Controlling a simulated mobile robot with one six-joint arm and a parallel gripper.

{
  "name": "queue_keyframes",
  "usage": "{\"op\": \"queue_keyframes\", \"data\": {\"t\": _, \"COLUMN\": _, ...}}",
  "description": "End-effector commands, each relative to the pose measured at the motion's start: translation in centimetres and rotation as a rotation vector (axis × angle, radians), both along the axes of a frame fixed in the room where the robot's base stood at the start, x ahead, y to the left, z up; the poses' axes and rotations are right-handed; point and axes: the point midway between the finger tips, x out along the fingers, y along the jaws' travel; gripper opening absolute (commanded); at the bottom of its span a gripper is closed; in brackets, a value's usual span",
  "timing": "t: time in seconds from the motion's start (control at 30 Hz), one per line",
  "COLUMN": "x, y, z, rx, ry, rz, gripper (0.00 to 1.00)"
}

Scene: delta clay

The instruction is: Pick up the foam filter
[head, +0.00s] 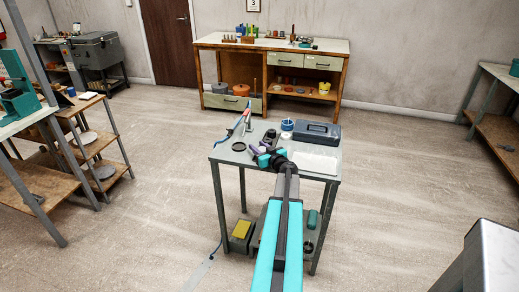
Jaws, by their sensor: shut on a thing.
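My gripper (263,154), with teal fingers, is over the left-middle part of the grey metal table (221,157). It is shut on a small purple-grey piece (256,149), which looks like the foam filter. The fingers partly hide this piece, and its full shape is too small to make out. I cannot tell whether it touches the tabletop.
A black ring (239,146) lies left of the gripper. Blue tape (287,125), a dark toolbox (311,131) and a pale sheet (315,160) are to the right. A slim upright tool (247,118) stands behind. A box with a yellow item (241,229) is on the lower shelf.

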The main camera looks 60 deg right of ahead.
Motion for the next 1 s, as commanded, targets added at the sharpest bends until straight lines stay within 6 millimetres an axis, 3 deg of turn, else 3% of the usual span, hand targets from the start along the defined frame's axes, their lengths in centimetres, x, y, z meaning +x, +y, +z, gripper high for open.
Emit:
{"op": "queue_keyframes", "data": {"t": 0.37, "x": -0.1, "y": 0.1, "z": 3.0, "rx": -0.002, "ry": -0.001, "rz": -0.001, "gripper": 0.13}}
{"op": "queue_keyframes", "data": {"t": 1.0, "x": -13.1, "y": -1.0, "z": 4.0, "rx": 0.000, "ry": -0.001, "rz": -0.003, "gripper": 0.13}}
